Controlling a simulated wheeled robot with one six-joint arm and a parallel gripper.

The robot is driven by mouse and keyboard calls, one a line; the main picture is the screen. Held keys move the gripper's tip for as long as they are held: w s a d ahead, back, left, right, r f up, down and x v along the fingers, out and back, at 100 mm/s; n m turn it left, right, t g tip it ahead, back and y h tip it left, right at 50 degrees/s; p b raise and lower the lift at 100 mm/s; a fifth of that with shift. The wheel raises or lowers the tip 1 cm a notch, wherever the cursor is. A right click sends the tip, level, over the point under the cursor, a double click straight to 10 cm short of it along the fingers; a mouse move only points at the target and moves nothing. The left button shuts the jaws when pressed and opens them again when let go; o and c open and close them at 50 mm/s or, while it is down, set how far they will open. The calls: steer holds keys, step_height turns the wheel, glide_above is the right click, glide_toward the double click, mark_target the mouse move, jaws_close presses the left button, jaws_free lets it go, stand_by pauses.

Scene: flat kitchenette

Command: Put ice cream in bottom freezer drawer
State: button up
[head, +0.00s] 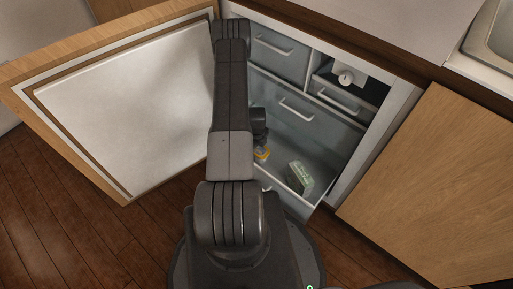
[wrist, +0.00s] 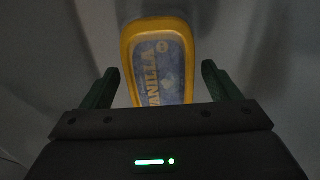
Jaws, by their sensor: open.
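The ice cream is a yellow-rimmed tub with a blue label reading VANILLA (wrist: 160,62). It lies just beyond and between the fingers of my gripper (wrist: 158,72), which is open with gaps visible on both sides of the tub. In the head view, a yellow bit of the ice cream (head: 262,153) shows below my gripper (head: 259,138), mostly hidden by my arm. It appears inside the pulled-out bottom freezer drawer (head: 322,160); whether it rests on the drawer floor I cannot tell.
A pale green package (head: 300,178) is in the same drawer, to the right. The freezer door (head: 130,110) stands open on the left. Closed upper drawers (head: 280,50) and a dial (head: 345,77) are above. A wooden cabinet front (head: 435,185) is on the right.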

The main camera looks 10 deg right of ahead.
step_height(320, 180, up, 12)
steer(key=p, duration=0.2)
steer(key=shift+f, duration=0.2)
